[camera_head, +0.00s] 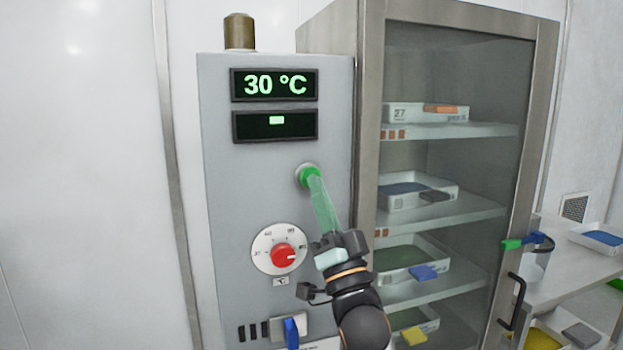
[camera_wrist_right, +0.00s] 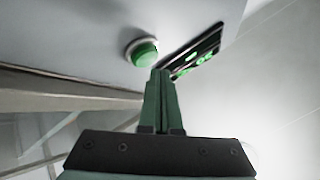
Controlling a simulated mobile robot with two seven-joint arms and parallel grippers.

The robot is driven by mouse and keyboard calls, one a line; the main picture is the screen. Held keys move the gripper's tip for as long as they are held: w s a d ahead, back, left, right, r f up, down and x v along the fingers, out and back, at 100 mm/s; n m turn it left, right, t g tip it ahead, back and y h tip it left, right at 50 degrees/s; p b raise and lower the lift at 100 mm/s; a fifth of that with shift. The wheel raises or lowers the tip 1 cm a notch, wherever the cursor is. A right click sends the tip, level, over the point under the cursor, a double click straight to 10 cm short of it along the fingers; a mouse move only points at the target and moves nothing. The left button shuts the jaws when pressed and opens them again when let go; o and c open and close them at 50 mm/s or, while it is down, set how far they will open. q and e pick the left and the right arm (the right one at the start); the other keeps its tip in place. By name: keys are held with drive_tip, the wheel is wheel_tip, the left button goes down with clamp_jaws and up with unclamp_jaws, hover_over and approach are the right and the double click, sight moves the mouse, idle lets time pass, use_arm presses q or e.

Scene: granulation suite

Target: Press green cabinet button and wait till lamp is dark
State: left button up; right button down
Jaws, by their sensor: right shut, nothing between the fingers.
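The green button (camera_head: 308,176) sits in a pale ring on the grey control cabinet (camera_head: 228,200), below the displays. It also shows in the right wrist view (camera_wrist_right: 144,52). My right gripper (camera_head: 314,184) is shut and empty, its green fingertips at the button's lower edge; in the wrist view the tips end just beside the button. I cannot tell whether they touch it. The lamp (camera_head: 239,31) on top of the cabinet is a dull brown-gold and shows no glow. The upper display (camera_head: 275,85) reads 30 °C. The lower display (camera_head: 275,125) shows one small green block. My left gripper is not in view.
A red knob (camera_head: 284,256) on a white dial and a blue switch (camera_head: 291,333) are lower on the cabinet. A glass-doored cabinet (camera_head: 368,130) with several trays stands close on the right. A bench (camera_head: 560,262) is at the far right.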

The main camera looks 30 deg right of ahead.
drive_tip(key=shift+w, duration=0.1)
drive_tip(key=shift+w+d, duration=0.1)
drive_tip(key=shift+w, duration=0.2)
drive_tip(key=shift+w+d, duration=0.15)
drive_tip(key=shift+w, duration=0.35)
idle(0.7)
idle(0.3)
drive_tip(key=shift+s+a, duration=0.25)
drive_tip(key=shift+s, duration=0.65)
drive_tip(key=s, duration=0.2)
drive_tip(key=s+a+p, duration=0.1)
drive_tip(key=s, duration=0.2)
drive_tip(key=shift+a, duration=0.1)
idle(0.5)
